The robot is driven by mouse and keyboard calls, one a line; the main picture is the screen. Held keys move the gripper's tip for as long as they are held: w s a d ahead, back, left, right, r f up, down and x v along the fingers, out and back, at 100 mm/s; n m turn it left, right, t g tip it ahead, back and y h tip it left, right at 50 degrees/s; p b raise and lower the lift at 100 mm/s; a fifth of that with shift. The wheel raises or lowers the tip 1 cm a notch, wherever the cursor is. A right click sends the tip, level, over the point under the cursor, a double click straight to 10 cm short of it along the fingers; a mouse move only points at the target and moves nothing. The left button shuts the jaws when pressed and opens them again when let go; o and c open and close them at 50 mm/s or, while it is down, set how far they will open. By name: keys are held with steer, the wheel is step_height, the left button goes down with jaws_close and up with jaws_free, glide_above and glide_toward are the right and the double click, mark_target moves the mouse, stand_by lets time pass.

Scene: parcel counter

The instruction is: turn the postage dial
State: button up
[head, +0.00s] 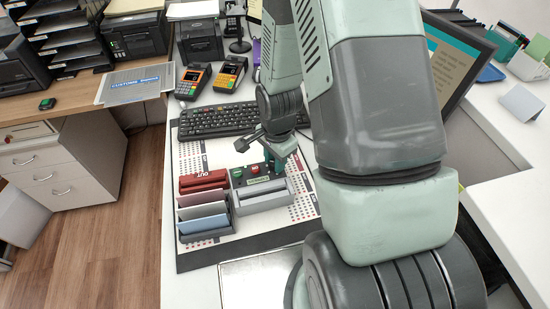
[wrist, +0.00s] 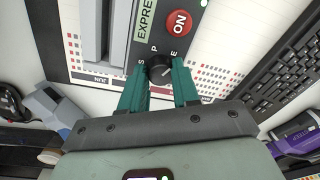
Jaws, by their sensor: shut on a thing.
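The postage dial (wrist: 160,66) is a small black knob on a dark panel, with the letters S, P and E around it in the wrist view. My gripper (wrist: 160,74) has its two green fingers on either side of the knob, shut on it. A light pointer mark shows on the knob, but I cannot tell exactly which letter it faces. In the head view my gripper (head: 271,162) is down at the grey machine (head: 240,182); the knob is hidden there by my gripper and arm.
A red ON button (wrist: 179,23) and a green EXPRESS label (wrist: 145,20) sit close by on the panel. A keyboard (head: 215,119) lies behind the machine. Card terminals (head: 230,74) stand farther back.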

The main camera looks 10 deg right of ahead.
steer(key=shift+n, duration=0.4)
jaws_close()
steer(key=n, duration=1.1)
steer(key=shift+w+g, duration=0.1)
steer(key=shift+g, duration=0.2)
steer(key=n, duration=0.6)
steer(key=shift+n, duration=0.3)
steer(key=n, duration=0.5)
steer(key=shift+w+g, duration=0.1)
steer(key=shift+g, duration=0.2)
steer(key=shift+n, duration=0.4)
steer(key=o, duration=1)
jaws_free()
